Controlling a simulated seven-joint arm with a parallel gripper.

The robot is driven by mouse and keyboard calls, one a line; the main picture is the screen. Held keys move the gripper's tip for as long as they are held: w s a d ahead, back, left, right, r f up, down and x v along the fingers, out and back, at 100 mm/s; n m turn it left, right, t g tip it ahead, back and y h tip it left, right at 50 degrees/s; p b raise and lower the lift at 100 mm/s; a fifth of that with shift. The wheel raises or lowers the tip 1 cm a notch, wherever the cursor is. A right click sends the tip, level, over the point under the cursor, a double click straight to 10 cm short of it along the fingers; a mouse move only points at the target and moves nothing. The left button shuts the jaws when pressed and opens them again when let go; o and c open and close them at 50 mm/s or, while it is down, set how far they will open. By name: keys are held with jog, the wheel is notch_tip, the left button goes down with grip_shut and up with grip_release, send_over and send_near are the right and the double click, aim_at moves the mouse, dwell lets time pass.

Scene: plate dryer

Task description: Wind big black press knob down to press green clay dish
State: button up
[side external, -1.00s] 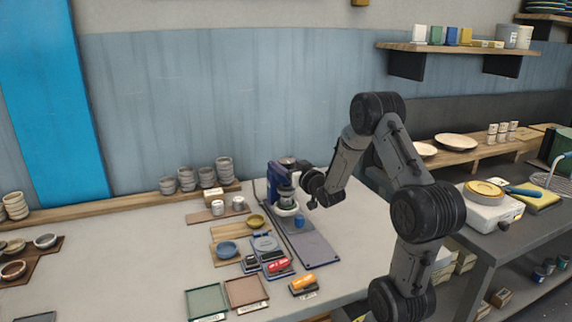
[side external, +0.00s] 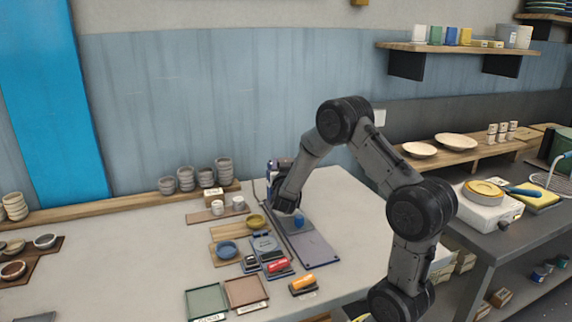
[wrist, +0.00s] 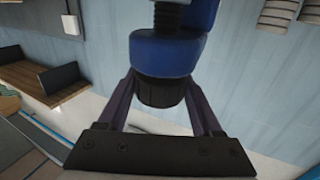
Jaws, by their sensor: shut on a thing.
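The big black press knob (wrist: 162,92) sits between the two fingers of my gripper (wrist: 160,105) in the wrist view. The fingers are shut on its sides. The blue press head (wrist: 170,52) and its dark threaded screw (wrist: 168,15) show beyond the knob. In the side view, my wrist covers most of the press, and only a strip of its blue body (side external: 270,172) shows. The fingertips are hidden there. The green clay dish cannot be made out; the press bed is behind my wrist.
The press's grey base plate (side external: 314,249) carries a small blue knob (side external: 299,221). A blue bowl (side external: 227,248), a yellow bowl (side external: 256,221) and a red-handled tool (side external: 278,265) lie at its left. Grey cups (side external: 205,177) stand at the back.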

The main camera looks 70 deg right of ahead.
jog(key=m+g, duration=0.3)
jog(key=g, duration=0.2)
jog(key=m+g, duration=0.4)
jog(key=g, duration=0.2)
jog(key=shift+h, duration=0.4)
jog(key=m+g+y, duration=0.1)
jog(key=m+g, duration=0.1)
jog(key=g, duration=0.1)
jog(key=m+g+y, duration=0.1)
jog(key=m+g, duration=0.1)
jog(key=g, duration=0.1)
jog(key=shift+s+y, duration=0.1)
jog(key=shift+y, duration=0.2)
jog(key=shift+m+g+y, duration=1.1)
jog(key=shift+m+g, duration=0.2)
jog(key=shift+g, duration=0.1)
jog(key=shift+r, duration=0.1)
jog(key=shift+s, duration=0.1)
jog(key=o, duration=1.4)
